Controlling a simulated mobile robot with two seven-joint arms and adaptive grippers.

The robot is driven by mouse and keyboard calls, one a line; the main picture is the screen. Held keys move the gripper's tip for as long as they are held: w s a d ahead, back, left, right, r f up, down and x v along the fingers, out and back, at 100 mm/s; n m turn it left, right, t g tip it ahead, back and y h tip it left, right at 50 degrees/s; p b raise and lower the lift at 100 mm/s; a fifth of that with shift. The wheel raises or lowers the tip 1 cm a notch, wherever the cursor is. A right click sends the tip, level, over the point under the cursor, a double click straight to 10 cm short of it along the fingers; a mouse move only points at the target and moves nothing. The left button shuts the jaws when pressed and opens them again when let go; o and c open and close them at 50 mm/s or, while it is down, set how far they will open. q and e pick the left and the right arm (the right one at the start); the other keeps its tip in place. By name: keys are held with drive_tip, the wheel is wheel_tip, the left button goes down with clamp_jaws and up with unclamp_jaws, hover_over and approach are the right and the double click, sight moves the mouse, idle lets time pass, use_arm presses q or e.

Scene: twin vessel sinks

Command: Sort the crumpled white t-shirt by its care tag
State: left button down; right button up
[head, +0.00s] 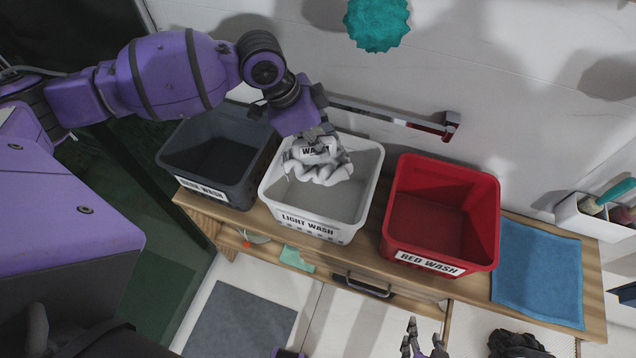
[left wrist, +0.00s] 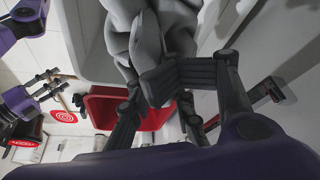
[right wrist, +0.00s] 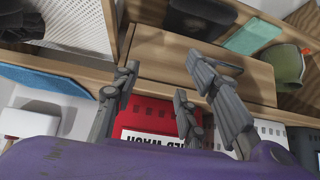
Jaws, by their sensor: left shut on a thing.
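The crumpled white t-shirt (head: 325,173) hangs from my left gripper (head: 322,138), over the white bin labelled LIGHT WASH (head: 308,228). I cannot tell whether it touches the bin. In the left wrist view the shirt (left wrist: 125,38) is bunched between the fingers. The dark grey bin (head: 225,185) stands to the left, its label partly readable. The red bin labelled RED WASH (head: 440,260) stands to the right. My right gripper (head: 425,340) is low in front of the shelf, open and empty.
The bins stand on a wooden shelf (head: 365,265) with a blue towel (head: 540,270) at its right end. A metal rail (head: 390,115) runs on the wall behind. A white caddy (head: 590,215) is at the far right. A dark crumpled cloth (head: 517,344) lies low right.

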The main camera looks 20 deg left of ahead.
use_arm(q)
drive_tip(key=shift+f, duration=0.9)
drive_tip(key=shift+f+b, duration=0.3)
drive_tip(key=shift+b, duration=0.2)
use_arm(e)
drive_tip(key=shift+s+d+f, duration=0.25)
drive_tip(key=shift+d+f, duration=0.3)
use_arm(q)
drive_tip(key=shift+r, duration=0.1)
use_arm(e)
drive_tip(key=shift+w, duration=0.1)
use_arm(q)
drive_tip(key=c, duration=2)
unclamp_jaws()
drive_tip(key=shift+c, duration=0.2)
drive_tip(key=o, duration=1)
use_arm(e)
drive_tip(key=shift+a, duration=0.2)
use_arm(q)
drive_tip(key=v, duration=1.2)
drive_tip(key=shift+d, duration=0.1)
